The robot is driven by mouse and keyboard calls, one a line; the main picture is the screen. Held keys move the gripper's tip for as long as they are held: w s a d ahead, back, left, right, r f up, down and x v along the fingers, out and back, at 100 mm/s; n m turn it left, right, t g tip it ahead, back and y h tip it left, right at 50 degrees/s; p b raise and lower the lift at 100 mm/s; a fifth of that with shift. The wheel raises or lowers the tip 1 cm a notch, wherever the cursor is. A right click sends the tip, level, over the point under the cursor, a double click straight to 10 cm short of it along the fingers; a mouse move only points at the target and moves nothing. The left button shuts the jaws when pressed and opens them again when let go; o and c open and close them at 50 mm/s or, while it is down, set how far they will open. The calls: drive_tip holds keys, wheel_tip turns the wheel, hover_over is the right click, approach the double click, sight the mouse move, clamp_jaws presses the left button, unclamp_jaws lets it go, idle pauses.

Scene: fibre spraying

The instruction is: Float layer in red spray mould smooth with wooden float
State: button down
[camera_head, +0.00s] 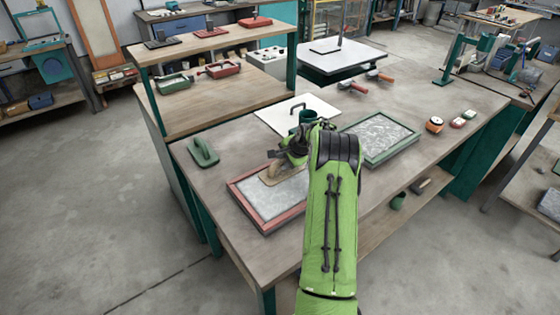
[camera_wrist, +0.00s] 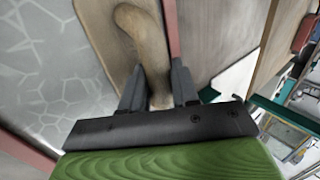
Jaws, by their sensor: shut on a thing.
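The red spray mould (camera_head: 264,228) lies on the workbench in the head view, filled with a grey layer (camera_head: 280,197) that has a pale web-like pattern. The layer (camera_wrist: 38,60) also shows at the left in the wrist view. The wooden float (camera_head: 270,177) is over the mould's far side, flat above the layer; whether it touches cannot be told. My gripper (camera_wrist: 158,88) is shut on the float's handle (camera_wrist: 146,42), with one finger on each side. In the head view my green arm hides part of the mould's right side and much of the gripper.
A green-framed mould (camera_head: 391,160) with a similar grey fill lies to the right. A green float (camera_head: 203,152) lies left of the red mould. Orange-handled tools (camera_head: 352,86) are farther back. The bench's front left is bare.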

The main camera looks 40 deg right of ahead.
sight(276, 164)
drive_tip(key=shift+s+d+p, duration=0.2)
drive_tip(key=shift+d+p, duration=0.35)
drive_tip(key=shift+d, duration=1.25)
drive_tip(key=shift+w+a+f+b, duration=0.1)
drive_tip(key=shift+a+b, duration=0.2)
drive_tip(key=shift+a, duration=0.3)
drive_tip(key=shift+w+a+b, duration=0.15)
drive_tip(key=shift+a+b, duration=0.3)
drive_tip(key=shift+a, duration=1.1)
drive_tip(key=shift+w+a+b, duration=0.2)
drive_tip(key=shift+a+b, duration=0.5)
drive_tip(key=shift+a, duration=1)
drive_tip(key=shift+w+a+b, duration=0.2)
drive_tip(key=shift+a+b, duration=0.3)
drive_tip(key=shift+a, duration=1.5)
drive_tip(key=shift+r, duration=0.2)
wheel_tip(276, 164, up, 7)
drive_tip(key=p, duration=0.5)
